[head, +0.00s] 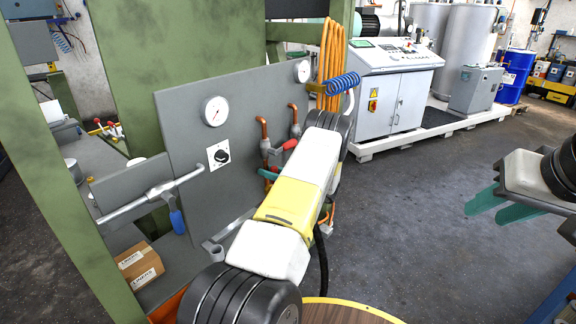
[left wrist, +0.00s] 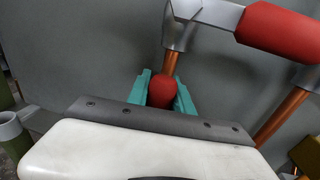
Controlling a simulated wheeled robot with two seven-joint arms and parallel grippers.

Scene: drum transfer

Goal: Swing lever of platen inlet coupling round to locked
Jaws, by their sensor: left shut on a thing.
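My left gripper (left wrist: 162,92) has its teal fingers on either side of a red lever grip (left wrist: 162,90) and is shut on it. Behind the grip a copper pipe (left wrist: 172,62) rises to a grey metal fitting (left wrist: 190,22). A second red grip (left wrist: 278,32) points right from that fitting, beside another copper pipe. In the head view the couplings (head: 266,148) sit on the grey panel (head: 222,180), with a red grip (head: 290,144) showing. My arm partly hides them. My right gripper (head: 500,205) is open and empty, far right, away from the panel.
A pipe handle (head: 150,195) with a blue grip juts from the panel's left side. Gauges (head: 215,111) and a black knob (head: 221,155) are on the panel. Orange hoses (head: 332,65) hang behind. A box (head: 139,266) lies low left. The floor at right is clear.

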